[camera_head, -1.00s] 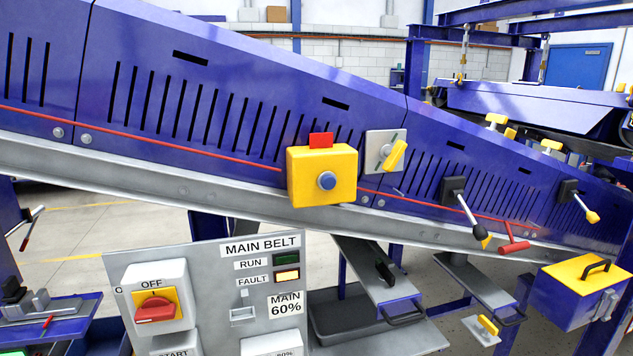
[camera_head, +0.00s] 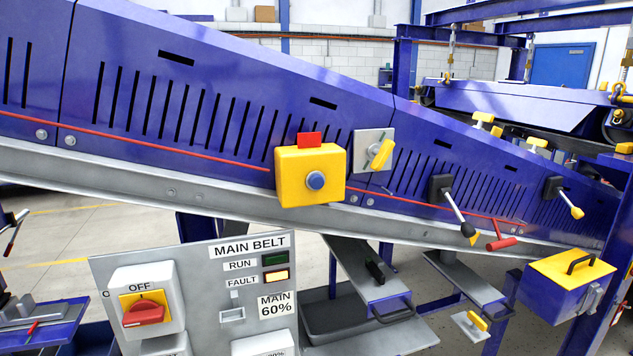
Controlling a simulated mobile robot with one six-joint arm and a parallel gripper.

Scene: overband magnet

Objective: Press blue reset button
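The blue reset button (camera_head: 316,181) is a round knob on the front of a yellow box (camera_head: 296,187). The box is mounted on the blue conveyor side, at the grey rail, near the middle of the head view. A red tab (camera_head: 309,140) stands up at the top of the box. A thin red cord runs along the conveyor side to the box. Nothing covers the button. My gripper does not show in this view.
A grey MAIN BELT panel (camera_head: 196,256) stands below left, with a red OFF switch (camera_head: 145,313) and a lit amber FAULT lamp (camera_head: 275,277). A yellow-handled switch (camera_head: 380,154) sits right of the box. Black-based levers (camera_head: 455,205) and a yellow-lidded blue box (camera_head: 570,290) are farther right.

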